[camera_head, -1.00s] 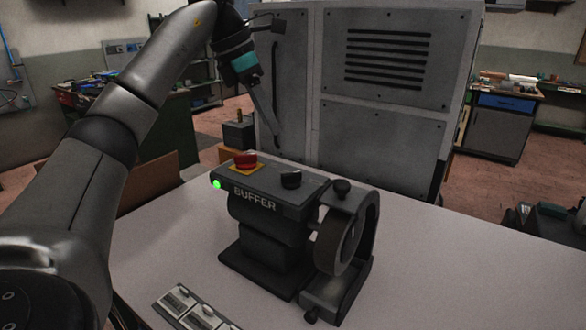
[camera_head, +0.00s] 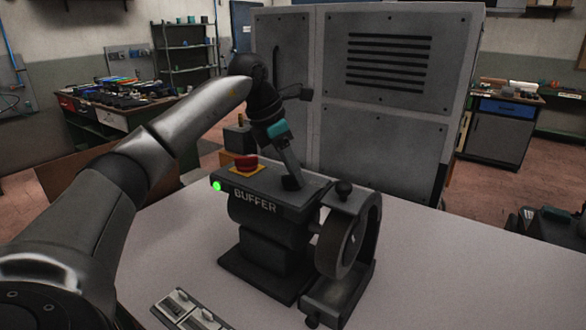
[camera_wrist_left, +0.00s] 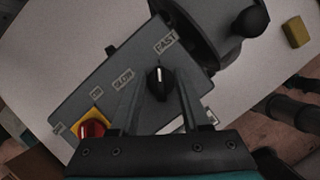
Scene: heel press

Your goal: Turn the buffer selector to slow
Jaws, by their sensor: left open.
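The buffer (camera_head: 262,232) is a dark machine on the pale table, with a flat top panel. In the left wrist view its black selector knob (camera_wrist_left: 158,84) sits between a SLOW label (camera_wrist_left: 123,78) and a FAST label (camera_wrist_left: 165,42). Its white mark points up the picture, nearer FAST. My left gripper (camera_head: 291,181) is at the panel, over the knob, and hides it in the head view. In the left wrist view my left gripper (camera_wrist_left: 157,88) is open, its fingers either side of the knob; contact cannot be told. My right gripper is not in view.
A red button on a yellow base (camera_head: 246,165) and a green light (camera_head: 217,186) are left of my gripper. The buffing wheel (camera_head: 352,242) stands at the right. Small switch boxes (camera_head: 187,312) lie in front. The table's right side is clear.

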